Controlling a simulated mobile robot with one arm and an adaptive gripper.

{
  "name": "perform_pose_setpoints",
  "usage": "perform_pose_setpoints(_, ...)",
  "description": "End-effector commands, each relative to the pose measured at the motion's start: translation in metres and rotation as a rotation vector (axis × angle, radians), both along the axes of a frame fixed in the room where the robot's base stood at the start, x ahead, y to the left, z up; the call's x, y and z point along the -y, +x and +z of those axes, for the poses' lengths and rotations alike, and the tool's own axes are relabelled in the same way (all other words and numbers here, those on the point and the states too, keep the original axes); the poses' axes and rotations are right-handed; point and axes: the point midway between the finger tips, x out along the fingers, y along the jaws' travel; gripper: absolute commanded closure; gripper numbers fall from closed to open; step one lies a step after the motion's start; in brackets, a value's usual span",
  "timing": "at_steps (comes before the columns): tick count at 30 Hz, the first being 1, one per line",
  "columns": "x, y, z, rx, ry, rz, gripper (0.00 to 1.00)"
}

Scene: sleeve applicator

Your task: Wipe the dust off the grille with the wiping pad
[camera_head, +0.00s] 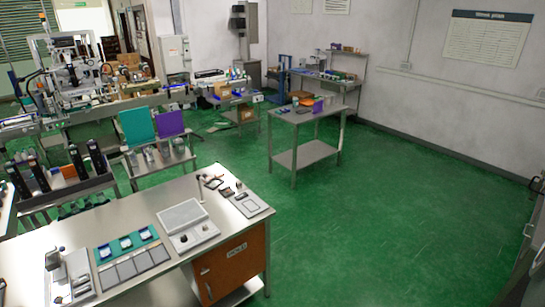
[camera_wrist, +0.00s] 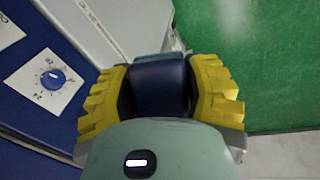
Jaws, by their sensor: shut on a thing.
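My gripper (camera_wrist: 161,78) shows in the wrist view with its two yellow ribbed fingers closed on a dark blue block (camera_wrist: 160,92), which looks like the wiping pad. A lighter blue layer shows at the pad's far edge, close to a pale panel. I cannot tell whether the pad touches it. The pale panel (camera_wrist: 92,22) has a narrow dark slot and lies just beyond and left of the pad; I cannot tell whether this is the grille. No dust is clearly visible. My gripper is not seen in the head view.
A blue panel with a blue knob (camera_wrist: 53,79) is left of my gripper. Open green floor (camera_wrist: 265,60) is at right. In the head view, a metal workbench (camera_head: 150,205) stands in front, a steel table (camera_head: 307,118) behind it, and clear floor (camera_head: 400,210) at right.

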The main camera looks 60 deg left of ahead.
Motion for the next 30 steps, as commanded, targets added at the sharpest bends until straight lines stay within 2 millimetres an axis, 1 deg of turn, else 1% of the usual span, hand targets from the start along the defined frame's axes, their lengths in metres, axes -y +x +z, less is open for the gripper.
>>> perform_pose_setpoints(3, 0.017, 0.004, 0.015, 0.073, -0.050, -0.044, 0.83)
perform_pose_setpoints(5, 0.027, 0.003, 0.023, 0.107, -0.080, -0.075, 0.83)
perform_pose_setpoints(8, 0.046, 0.002, 0.040, 0.176, -0.140, -0.131, 0.83)
perform_pose_setpoints(11, 0.067, -0.002, 0.061, 0.255, -0.215, -0.201, 0.83)
perform_pose_setpoints(14, 0.091, -0.011, 0.087, 0.341, -0.317, -0.291, 0.83)
perform_pose_setpoints(15, 0.102, -0.017, 0.100, 0.379, -0.370, -0.337, 0.83)
perform_pose_setpoints(17, 0.117, -0.029, 0.123, 0.434, -0.455, -0.408, 0.83)
perform_pose_setpoints(18, 0.126, -0.038, 0.137, 0.463, -0.510, -0.454, 0.83)
perform_pose_setpoints(20, 0.137, -0.053, 0.158, 0.499, -0.592, -0.517, 0.83)
perform_pose_setpoints(21, 0.143, -0.063, 0.172, 0.520, -0.645, -0.556, 0.83)
perform_pose_setpoints(24, 0.154, -0.091, 0.202, 0.549, -0.764, -0.644, 0.83)
perform_pose_setpoints(27, 0.159, -0.117, 0.225, 0.559, -0.854, -0.711, 0.83)
perform_pose_setpoints(30, 0.161, -0.137, 0.241, 0.563, -0.917, -0.757, 0.83)
